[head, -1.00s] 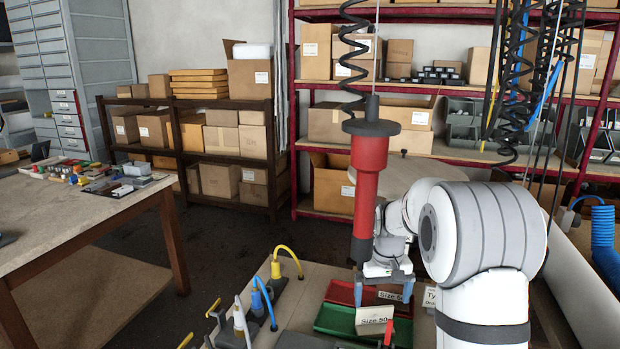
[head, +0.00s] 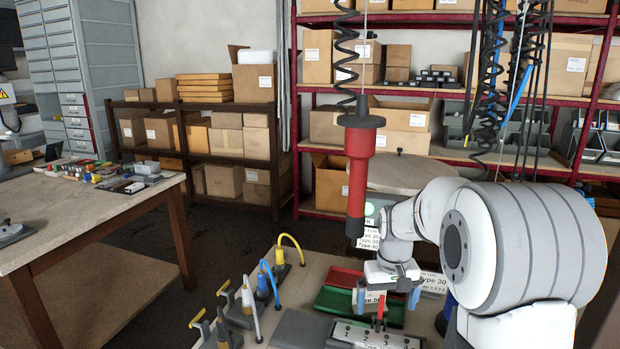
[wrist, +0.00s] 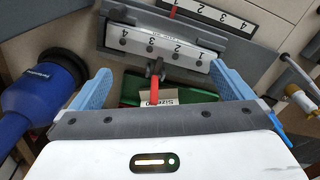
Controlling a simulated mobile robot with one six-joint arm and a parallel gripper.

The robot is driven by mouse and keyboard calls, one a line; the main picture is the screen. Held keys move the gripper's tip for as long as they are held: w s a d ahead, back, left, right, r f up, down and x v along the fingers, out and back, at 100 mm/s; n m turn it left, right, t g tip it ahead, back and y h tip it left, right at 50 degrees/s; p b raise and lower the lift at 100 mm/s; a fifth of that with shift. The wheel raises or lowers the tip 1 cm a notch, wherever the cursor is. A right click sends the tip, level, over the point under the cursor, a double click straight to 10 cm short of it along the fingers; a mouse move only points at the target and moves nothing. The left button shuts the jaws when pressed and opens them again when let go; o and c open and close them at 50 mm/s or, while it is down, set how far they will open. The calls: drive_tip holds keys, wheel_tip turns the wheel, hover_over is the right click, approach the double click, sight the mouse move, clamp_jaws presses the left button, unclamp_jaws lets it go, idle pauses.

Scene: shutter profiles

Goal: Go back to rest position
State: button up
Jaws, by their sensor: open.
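My gripper (head: 387,300) is open, with blue fingers, and hangs over the workbench near the green tray in the head view. In the wrist view my gripper (wrist: 150,85) has its two blue fingers wide apart with nothing held between them. Below and between them show a numbered grey fixture (wrist: 160,45), a red-handled part (wrist: 156,75) and a green tray (wrist: 130,92) with a size label.
A red hanging tool (head: 357,170) on a coiled cable is left of my arm. Yellow and blue hooked clamps (head: 268,280) stand left on the bench. A blue tool (wrist: 45,85) lies left in the wrist view. Boxed shelves (head: 400,95) are behind.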

drive_tip(key=s+a+r+t, duration=0.1)
drive_tip(key=s+r, duration=0.1)
drive_tip(key=s, duration=1)
drive_tip(key=s+a+r+t, duration=0.1)
drive_tip(key=s+r, duration=0.1)
drive_tip(key=s, duration=1)
drive_tip(key=shift+s+r+m, duration=0.15)
drive_tip(key=shift+s+m, duration=0.1)
drive_tip(key=shift+m, duration=0.15)
drive_tip(key=shift+a, duration=0.1)
